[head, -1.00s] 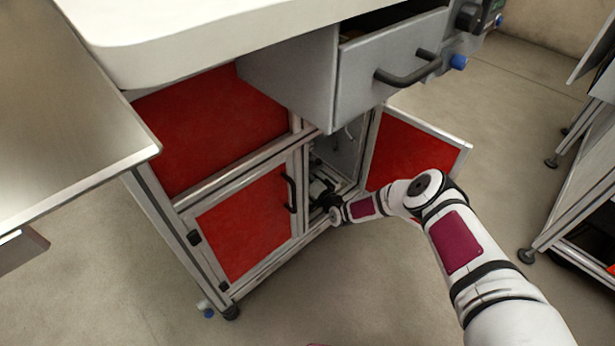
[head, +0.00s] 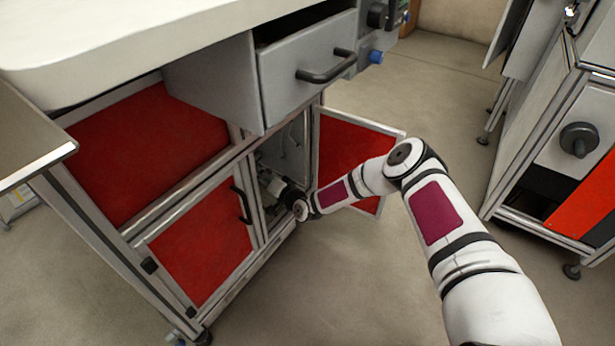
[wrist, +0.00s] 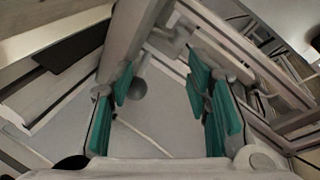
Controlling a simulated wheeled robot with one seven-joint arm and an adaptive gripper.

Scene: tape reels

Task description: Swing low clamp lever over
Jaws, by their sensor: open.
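My gripper (head: 270,182) reaches into the open lower compartment of the workbench cabinet. In the wrist view its teal-padded fingers (wrist: 165,100) stand apart, with nothing held between them. A grey lever-like part with a round knob (wrist: 138,88) shows between the fingers, closer to the left pads; it looks like the low clamp lever. I cannot tell whether a pad touches it. In the head view the lever cannot be made out; the compartment is dark and partly covered by my wrist.
A red door (head: 350,150) stands open right of the compartment, behind my arm. A closed red door (head: 203,240) is to its left. A grey drawer (head: 308,80) sticks out above. Metal frame bars (wrist: 240,45) run close by in the wrist view. Floor is free in front.

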